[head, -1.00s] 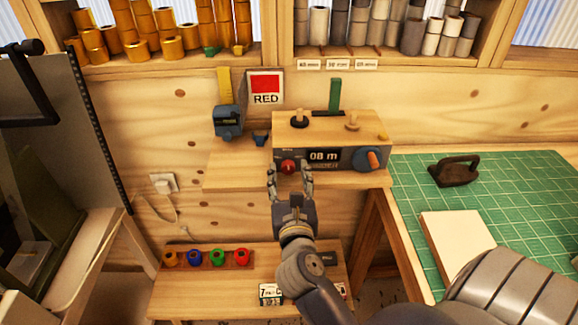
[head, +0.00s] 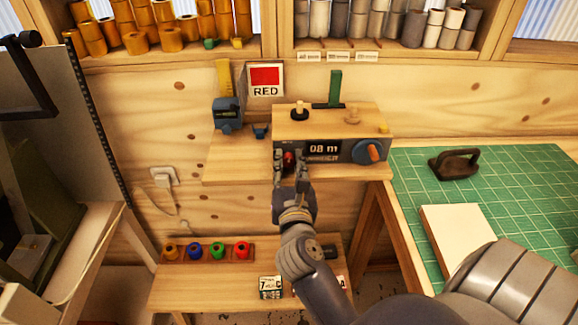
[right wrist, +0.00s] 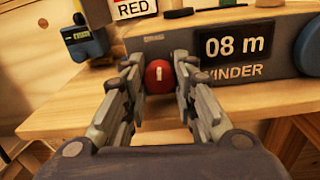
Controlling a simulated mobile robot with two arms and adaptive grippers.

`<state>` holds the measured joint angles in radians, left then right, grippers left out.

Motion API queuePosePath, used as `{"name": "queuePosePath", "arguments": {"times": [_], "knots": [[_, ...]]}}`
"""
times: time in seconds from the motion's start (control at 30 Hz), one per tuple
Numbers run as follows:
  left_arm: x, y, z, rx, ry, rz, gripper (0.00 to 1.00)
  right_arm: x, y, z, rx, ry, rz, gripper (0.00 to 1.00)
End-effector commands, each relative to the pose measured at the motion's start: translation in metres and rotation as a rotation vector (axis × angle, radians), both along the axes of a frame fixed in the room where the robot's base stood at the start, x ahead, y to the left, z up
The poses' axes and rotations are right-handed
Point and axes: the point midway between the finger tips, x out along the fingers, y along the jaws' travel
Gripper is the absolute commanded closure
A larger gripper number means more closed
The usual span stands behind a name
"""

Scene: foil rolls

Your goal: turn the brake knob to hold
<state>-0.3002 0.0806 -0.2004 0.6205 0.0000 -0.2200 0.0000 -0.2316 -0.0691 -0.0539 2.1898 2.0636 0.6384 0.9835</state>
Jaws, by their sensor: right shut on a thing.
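The brake knob (right wrist: 158,76) is a small red round knob on the left of the winder's front face, with a short white mark that stands upright in the right wrist view. It shows small in the head view (head: 289,157). My right gripper (head: 290,162) is shut on the knob, its two fingers on the knob's left and right sides (right wrist: 160,80). The winder (head: 340,125) is a wood-topped box with a dark front, a display reading 08 m and a blue and orange dial (head: 369,152). My left gripper is not in view.
A blue tape device (head: 228,115) and a RED sign (head: 266,79) stand left of the winder. A green cutting mat (head: 500,190) with a flat iron (head: 454,163) lies right. Coloured spools (head: 206,251) sit on the low bench. Foil rolls fill the shelf above.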

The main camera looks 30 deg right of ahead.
Motion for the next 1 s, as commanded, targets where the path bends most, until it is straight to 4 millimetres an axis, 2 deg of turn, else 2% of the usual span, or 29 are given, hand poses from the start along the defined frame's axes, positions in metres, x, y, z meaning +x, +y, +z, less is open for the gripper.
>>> {"name": "queuePosePath", "arguments": {"times": [0.03,0.2,0.5,0.53,0.6,0.63,1.0], "knots": [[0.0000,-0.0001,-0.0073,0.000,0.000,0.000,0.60,-0.0002,-0.0003,-0.0032,0.051,-0.034,-0.002,0.98],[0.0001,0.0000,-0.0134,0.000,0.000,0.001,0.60,-0.0002,-0.0007,-0.0013,0.175,-0.110,-0.002,0.98],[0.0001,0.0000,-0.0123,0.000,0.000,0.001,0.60,-0.0001,-0.0006,0.0007,0.189,-0.119,0.000,0.98],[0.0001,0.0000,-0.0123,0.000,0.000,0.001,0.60,-0.0001,-0.0006,0.0007,0.189,-0.119,0.000,0.72],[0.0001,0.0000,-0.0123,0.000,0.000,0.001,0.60,-0.0002,-0.0007,0.0007,0.189,-0.119,0.000,0.56],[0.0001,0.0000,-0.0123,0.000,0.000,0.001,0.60,-0.0002,-0.0007,0.0007,0.188,-0.119,0.000,0.53],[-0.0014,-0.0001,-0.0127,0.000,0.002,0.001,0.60,0.0000,-0.0008,0.0040,0.188,-0.120,-0.001,0.53]]}}
